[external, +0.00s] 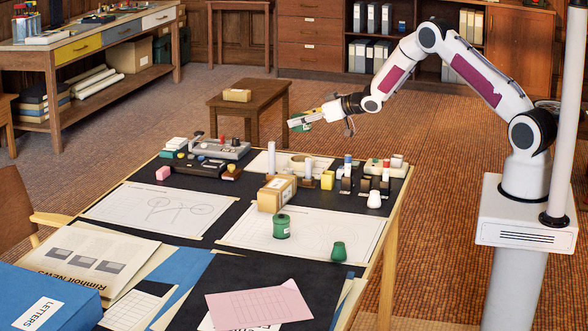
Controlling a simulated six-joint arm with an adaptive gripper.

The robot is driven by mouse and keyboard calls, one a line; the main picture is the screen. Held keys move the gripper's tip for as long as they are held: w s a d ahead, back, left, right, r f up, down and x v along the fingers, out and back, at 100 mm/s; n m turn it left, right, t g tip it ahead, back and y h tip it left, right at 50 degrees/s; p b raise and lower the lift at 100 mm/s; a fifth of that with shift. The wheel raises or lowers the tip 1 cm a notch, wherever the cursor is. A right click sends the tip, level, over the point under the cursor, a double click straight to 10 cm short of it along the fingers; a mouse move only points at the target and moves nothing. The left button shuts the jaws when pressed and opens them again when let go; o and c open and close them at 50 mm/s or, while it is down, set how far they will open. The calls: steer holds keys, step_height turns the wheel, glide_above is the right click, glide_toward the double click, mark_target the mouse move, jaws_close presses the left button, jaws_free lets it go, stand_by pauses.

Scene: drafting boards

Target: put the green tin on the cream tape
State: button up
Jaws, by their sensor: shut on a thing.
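My gripper (316,114) is above and beyond the far edge of the drafting table, shut on a small green thing (300,127) with a pale face. It looks like the green tin, tilted and partly covered by the fingers. It is held in the air, apart from the table. A cream, rounded thing (297,161) lies low on a white sheet at the table's back; it looks like the cream tape, partly hidden by a pale upright cylinder. My gripper is above and behind it.
A green jar (281,227) and a green tapered piece (338,252) stand on the table. A grey device (220,149) is at the back left. A low stool (262,104) stands behind.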

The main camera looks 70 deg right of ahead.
glide_above(302, 159)
steer(key=shift+w+d+f, duration=0.1)
steer(key=shift+w+f, duration=0.05)
steer(key=shift+f, duration=1.4)
steer(key=shift+w+f, duration=0.1)
steer(key=shift+f, duration=1.45)
steer(key=shift+f, duration=0.1)
steer(key=shift+f, duration=1.8)
steer(key=shift+f, duration=0.1)
steer(key=o, duration=1.3)
steer(key=shift+s, duration=0.15)
steer(key=v, duration=1.2)
